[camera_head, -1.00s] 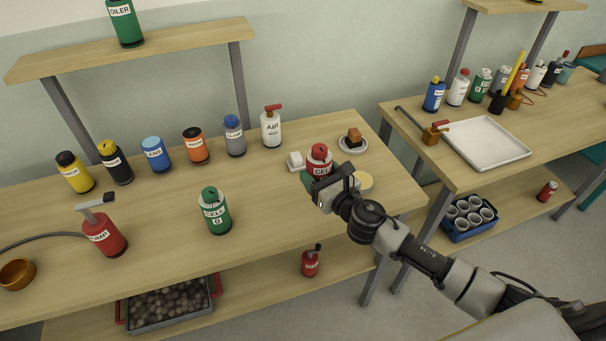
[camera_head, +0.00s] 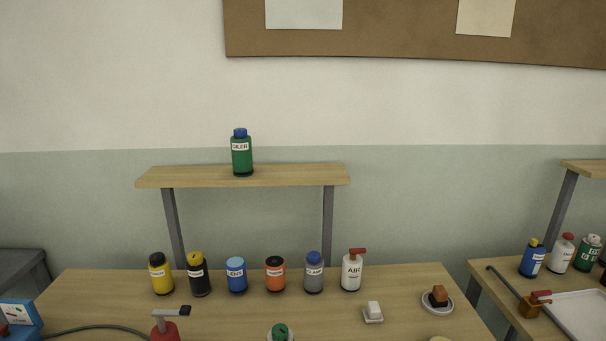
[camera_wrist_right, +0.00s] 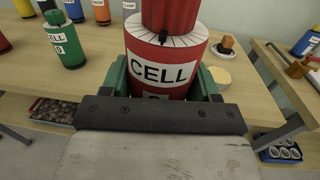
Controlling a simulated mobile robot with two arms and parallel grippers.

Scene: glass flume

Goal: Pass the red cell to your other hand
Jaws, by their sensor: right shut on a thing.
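The red cell (camera_wrist_right: 165,58) is a red cylinder with a white "CELL" label and a narrower red top. It fills the middle of the right wrist view. My right gripper (camera_wrist_right: 160,85) is shut on it, with green fingers on both sides of its body. Whether the cell is clear of the table cannot be told. Neither the red cell nor either gripper shows in the head view. My left gripper is in no view now. A green cell (camera_wrist_right: 66,42) stands on the table at the left of the wrist view; its top (camera_head: 280,331) shows at the head view's bottom edge.
Several bottles, including a white one (camera_head: 351,272), line the back of the table (camera_head: 100,290). A shelf (camera_head: 243,176) with a green oiler (camera_head: 241,154) stands behind. A white block (camera_head: 373,312) and a dish (camera_head: 437,303) are at the right. A gap separates the second table.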

